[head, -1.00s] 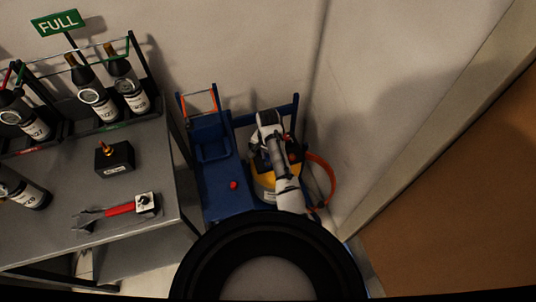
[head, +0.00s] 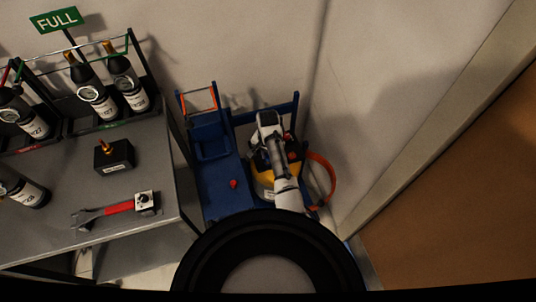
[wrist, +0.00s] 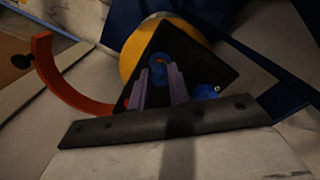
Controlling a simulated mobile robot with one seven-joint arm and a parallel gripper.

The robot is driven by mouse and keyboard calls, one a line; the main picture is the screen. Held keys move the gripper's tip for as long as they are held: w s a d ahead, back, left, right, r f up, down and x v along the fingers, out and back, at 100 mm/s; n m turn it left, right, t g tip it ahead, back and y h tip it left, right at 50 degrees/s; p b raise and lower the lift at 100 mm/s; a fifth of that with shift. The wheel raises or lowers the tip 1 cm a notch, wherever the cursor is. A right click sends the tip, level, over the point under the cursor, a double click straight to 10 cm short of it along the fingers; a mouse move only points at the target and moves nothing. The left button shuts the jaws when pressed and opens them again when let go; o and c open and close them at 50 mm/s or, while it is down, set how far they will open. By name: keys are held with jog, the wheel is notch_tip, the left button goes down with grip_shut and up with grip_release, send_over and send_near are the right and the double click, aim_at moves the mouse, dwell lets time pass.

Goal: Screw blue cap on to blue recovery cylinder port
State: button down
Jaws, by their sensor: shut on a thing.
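My gripper (wrist: 160,82) shows in the wrist view as two pale purple fingers. It is shut on a small round blue piece, which looks like the blue cap (wrist: 158,66), over the black top plate of the recovery cylinder. Whether the cap sits on a port thread or just above it cannot be told. A second blue fitting (wrist: 205,92) with a small metal tip is to the right of the fingers. The yellow recovery cylinder (wrist: 132,50) is below the plate. In the head view the cylinder (head: 263,189) is mostly behind my arm, and the fingertips are hidden.
The cylinder stands on a blue cart (head: 222,204) by the wall. A red knob (head: 233,184) is on the cart. An orange hose or strap (head: 326,172) curves at the right. The grey table (head: 60,215) at left holds bottles, a black block (head: 114,156) and a red-handled wrench (head: 118,208).

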jog(key=shift+f+b, duration=0.3)
jog(key=shift+f, duration=0.25)
jog(key=shift+f, duration=0.15)
dwell(0.8)
dwell(0.3)
jog(key=m+p, duration=0.1)
jog(key=m, duration=0.2)
jog(key=shift+a+m+p, duration=0.1)
jog(key=shift+m+p, duration=0.2)
jog(key=shift+m, duration=0.9)
jog(key=shift+m+p, duration=0.5)
jog(key=shift+m, duration=0.6)
jog(key=m, duration=0.3)
